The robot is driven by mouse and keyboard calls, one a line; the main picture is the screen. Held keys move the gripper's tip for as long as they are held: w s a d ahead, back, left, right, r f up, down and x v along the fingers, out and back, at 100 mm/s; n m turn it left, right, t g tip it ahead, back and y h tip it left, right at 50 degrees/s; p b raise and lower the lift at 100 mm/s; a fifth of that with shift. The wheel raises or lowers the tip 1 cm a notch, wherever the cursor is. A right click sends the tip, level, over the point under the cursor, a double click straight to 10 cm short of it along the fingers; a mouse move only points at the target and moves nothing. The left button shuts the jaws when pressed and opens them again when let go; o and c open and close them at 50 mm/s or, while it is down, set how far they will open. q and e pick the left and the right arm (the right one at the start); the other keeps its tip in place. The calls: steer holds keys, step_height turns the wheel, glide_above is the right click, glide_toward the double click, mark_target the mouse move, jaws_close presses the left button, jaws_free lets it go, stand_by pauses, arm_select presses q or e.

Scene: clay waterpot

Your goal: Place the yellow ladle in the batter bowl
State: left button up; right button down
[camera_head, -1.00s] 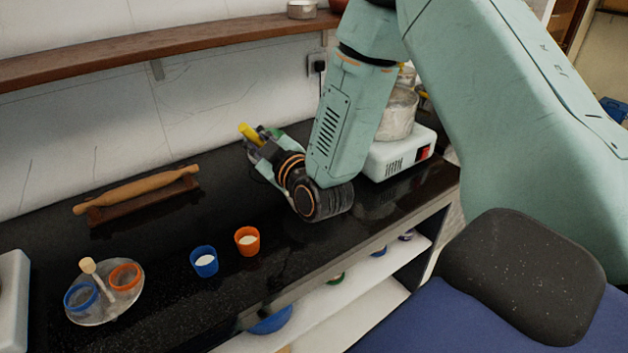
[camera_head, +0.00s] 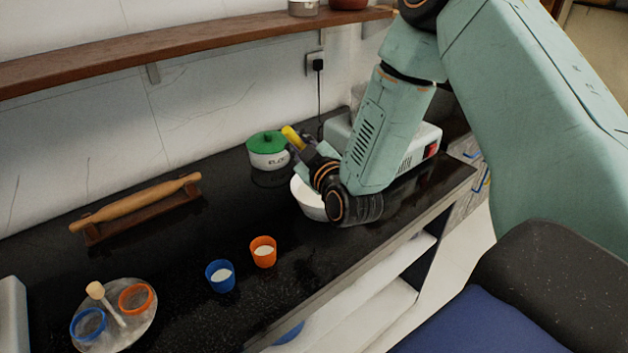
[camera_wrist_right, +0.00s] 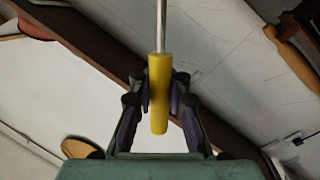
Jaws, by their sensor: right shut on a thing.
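The yellow ladle's handle (camera_head: 293,138) sticks up at the tip of my right gripper (camera_head: 303,150) in the head view. In the right wrist view my right gripper (camera_wrist_right: 159,98) is shut on the yellow handle (camera_wrist_right: 159,85), and a thin metal shaft runs up out of frame. The ladle's scoop is not visible. A white bowl (camera_head: 306,202) stands on the counter under and beside the gripper, partly hidden by my wrist. I cannot tell whether the scoop is in it. My left gripper is not in view.
A white pot with a green lid (camera_head: 268,158) stands just left of the bowl. A white appliance (camera_head: 415,148) is behind my right arm. An orange cup (camera_head: 263,252), a blue cup (camera_head: 220,276), a rolling pin (camera_head: 140,200) and a glass plate (camera_head: 140,325) stand farther left. The counter's middle is clear.

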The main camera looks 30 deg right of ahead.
step_height(320, 180, down, 8)
steer(key=shift+s+r+b, duration=0.1)
steer(key=shift+s+b, duration=0.05)
steer(key=shift+b, duration=0.65)
steer(key=shift+a+f, duration=0.25)
steer(key=shift+d, duration=0.15)
steer(key=shift+f, duration=0.15)
steer(key=c, duration=1.3)
jaws_free()
